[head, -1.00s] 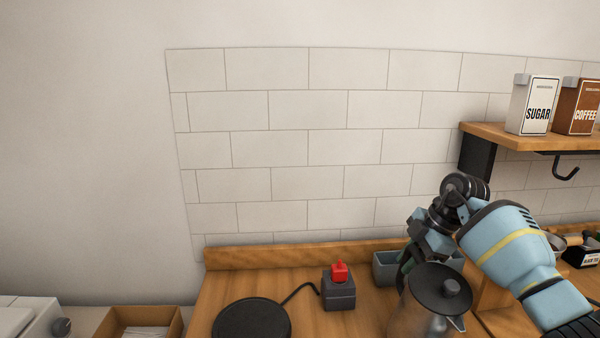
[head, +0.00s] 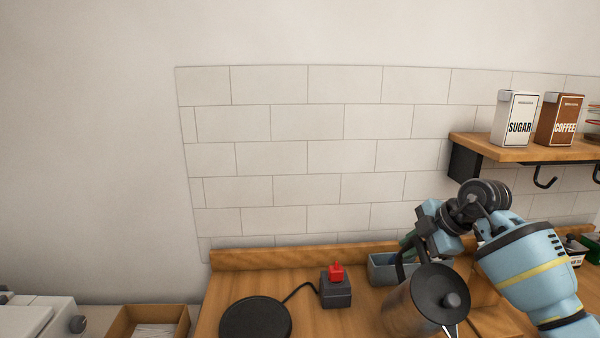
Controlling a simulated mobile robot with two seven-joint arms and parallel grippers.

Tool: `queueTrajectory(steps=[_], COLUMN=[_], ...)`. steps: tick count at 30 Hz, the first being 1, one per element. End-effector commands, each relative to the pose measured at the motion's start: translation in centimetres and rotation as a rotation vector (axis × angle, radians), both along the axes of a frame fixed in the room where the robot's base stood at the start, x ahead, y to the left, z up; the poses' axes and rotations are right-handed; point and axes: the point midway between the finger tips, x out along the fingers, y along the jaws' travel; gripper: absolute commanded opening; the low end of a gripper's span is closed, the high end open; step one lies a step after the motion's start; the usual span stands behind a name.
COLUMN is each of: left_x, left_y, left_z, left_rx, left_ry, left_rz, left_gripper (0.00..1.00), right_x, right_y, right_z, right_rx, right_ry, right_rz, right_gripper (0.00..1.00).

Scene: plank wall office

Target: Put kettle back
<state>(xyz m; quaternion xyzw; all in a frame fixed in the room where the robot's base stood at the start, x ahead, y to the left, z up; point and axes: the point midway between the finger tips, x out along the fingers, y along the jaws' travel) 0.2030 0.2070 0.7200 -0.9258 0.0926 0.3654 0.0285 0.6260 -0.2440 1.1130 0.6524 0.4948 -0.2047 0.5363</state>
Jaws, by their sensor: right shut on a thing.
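The kettle (head: 412,309) is a metal jug with a black lid and knob, at the lower right of the head view. My right gripper (head: 408,250) is shut on the kettle's dark handle at its far left side; the fingertips are partly hidden. I cannot tell whether the kettle's bottom touches the counter, as it runs toward the lower edge of the picture. The round black kettle base (head: 255,319) lies on the wooden counter to the left, empty, with a cord running to a dark box. My left gripper is not in view.
The dark box (head: 336,290) with a red switch stands between base and kettle. A grey-blue container (head: 383,268) sits behind the kettle. A shelf (head: 520,149) with sugar (head: 516,118) and coffee (head: 559,119) boxes is at upper right. A cardboard box (head: 148,321) stands left of the counter.

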Motion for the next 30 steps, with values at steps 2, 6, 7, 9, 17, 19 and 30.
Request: queueTrajectory(steps=[2, 6, 7, 9, 17, 19, 30], left_x=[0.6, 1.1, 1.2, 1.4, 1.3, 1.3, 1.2], left_y=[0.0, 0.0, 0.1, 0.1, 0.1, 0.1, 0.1], left_z=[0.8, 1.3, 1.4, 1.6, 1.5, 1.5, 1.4], left_rx=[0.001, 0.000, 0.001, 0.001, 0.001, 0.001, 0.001], left_ry=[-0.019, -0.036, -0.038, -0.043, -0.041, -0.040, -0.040], left_rz=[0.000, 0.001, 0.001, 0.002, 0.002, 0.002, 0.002], left_gripper=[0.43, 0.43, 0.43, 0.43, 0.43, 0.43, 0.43], right_x=[-0.5, -1.4, -1.5, -1.9, -2.6, -2.7, -2.7], right_y=[0.0, -0.1, -0.1, -0.2, -0.2, -0.2, -0.2], right_z=[2.0, 3.5, 3.8, 4.4, 4.8, 5.0, 5.7], right_rx=[0.007, 0.011, 0.012, 0.014, 0.020, 0.020, 0.021], right_ry=[-0.047, -0.097, -0.107, -0.129, -0.181, -0.189, -0.196], right_rz=[0.001, 0.001, 0.001, -0.001, -0.001, -0.001, -0.001], right_gripper=[0.00, 0.00, 0.00, 0.00, 0.00, 0.00, 0.00])
